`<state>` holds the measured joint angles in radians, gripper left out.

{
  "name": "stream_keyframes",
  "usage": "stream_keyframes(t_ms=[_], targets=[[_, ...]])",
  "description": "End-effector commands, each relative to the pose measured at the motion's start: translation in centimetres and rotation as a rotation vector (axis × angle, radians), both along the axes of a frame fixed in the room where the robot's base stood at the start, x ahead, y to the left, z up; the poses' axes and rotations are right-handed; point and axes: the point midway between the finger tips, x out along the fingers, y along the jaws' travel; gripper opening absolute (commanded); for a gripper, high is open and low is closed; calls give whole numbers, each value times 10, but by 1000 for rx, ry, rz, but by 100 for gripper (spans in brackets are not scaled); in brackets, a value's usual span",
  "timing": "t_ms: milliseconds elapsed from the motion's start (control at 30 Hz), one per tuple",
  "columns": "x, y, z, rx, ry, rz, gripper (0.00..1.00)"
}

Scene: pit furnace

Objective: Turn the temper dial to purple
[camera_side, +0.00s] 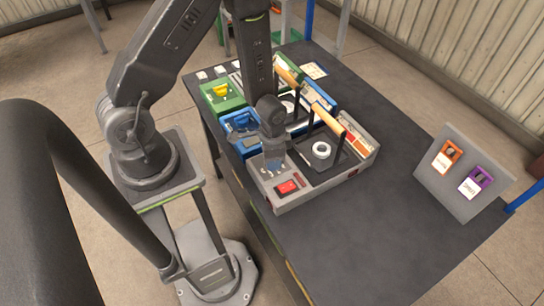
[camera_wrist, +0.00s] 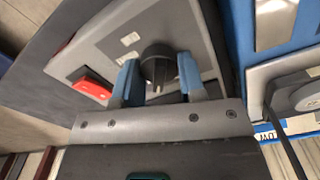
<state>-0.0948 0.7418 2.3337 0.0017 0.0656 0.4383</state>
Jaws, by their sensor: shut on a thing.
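A dark round dial (camera_wrist: 157,62) sits on the sloped front panel of the grey furnace unit (camera_wrist: 105,48). My gripper (camera_wrist: 160,78), with blue fingertips, is shut on the dial, one finger on each side. The dial's pointer colour and any purple mark cannot be made out. Small pale labels lie on the panel beside the dial. In the side view my gripper (camera_side: 274,163) reaches down onto the front left of the grey unit (camera_side: 325,190) and hides the dial there.
A red switch (camera_side: 288,187) sits beside the dial on the same panel. A blue unit (camera_side: 240,124) and a green unit (camera_side: 222,95) stand behind the grey one. A slanted board (camera_side: 465,170) with an orange and a purple holder stands at right. The table's front right is clear.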

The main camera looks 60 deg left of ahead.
Motion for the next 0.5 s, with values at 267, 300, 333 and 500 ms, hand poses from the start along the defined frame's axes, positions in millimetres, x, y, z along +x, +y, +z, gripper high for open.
stream_keyframes(t_ms=[267,300,333,500], targets=[[-1,-1,0,0,2,-261,13],[-1,-1,0,0,2,-299,13],[-1,-1,0,0,2,-328,13],[-2,-1,0,0,2,-489,13]])
